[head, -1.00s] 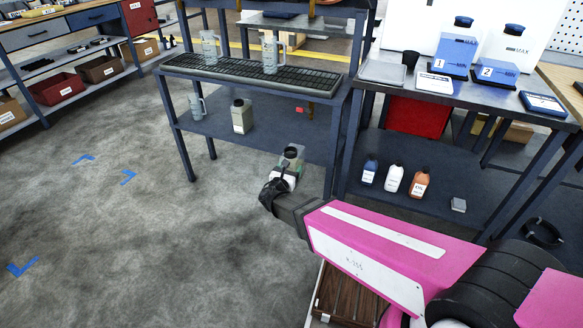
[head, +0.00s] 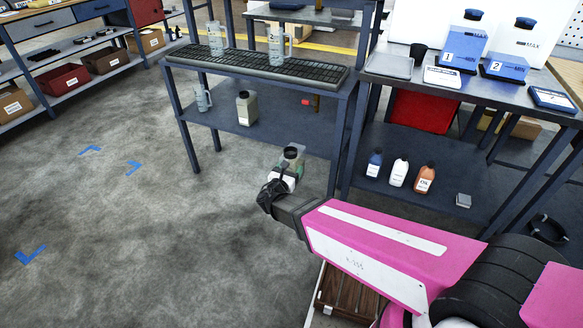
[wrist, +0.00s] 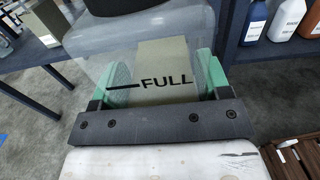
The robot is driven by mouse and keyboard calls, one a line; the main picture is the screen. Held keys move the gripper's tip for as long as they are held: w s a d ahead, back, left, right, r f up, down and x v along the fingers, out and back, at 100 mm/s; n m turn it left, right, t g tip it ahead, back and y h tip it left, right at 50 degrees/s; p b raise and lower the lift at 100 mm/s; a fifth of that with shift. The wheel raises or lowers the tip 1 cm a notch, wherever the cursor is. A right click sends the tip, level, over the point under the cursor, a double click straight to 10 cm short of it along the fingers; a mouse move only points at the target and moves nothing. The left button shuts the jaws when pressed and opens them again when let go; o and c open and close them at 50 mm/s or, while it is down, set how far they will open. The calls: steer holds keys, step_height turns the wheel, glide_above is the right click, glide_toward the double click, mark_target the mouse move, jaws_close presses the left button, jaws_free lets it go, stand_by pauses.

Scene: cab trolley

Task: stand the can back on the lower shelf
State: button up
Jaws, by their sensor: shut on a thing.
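My gripper (head: 286,172) is shut on a can (head: 291,153) with a dark cap and holds it roughly upright in front of the rack. In the wrist view the can (wrist: 160,55) is between the green fingers (wrist: 165,78); its see-through body is marked FULL, with a beige-grey part showing within. The lower shelf (head: 285,130) of the rack is dark blue and lies just beyond the held can. The held can's base is hidden behind my gripper, and I cannot tell its height against the shelf.
A similar beige can (head: 247,108) and a grey jug (head: 201,97) stand on the lower shelf to the left. A rack leg (head: 336,150) rises right of the held can. Several bottles (head: 398,172) stand under the right bench.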

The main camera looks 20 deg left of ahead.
steer(key=shift+s+a+r, duration=0.1)
steer(key=shift+s, duration=1.2)
steer(key=shift+s+a, duration=0.1)
steer(key=shift+s, duration=1.2)
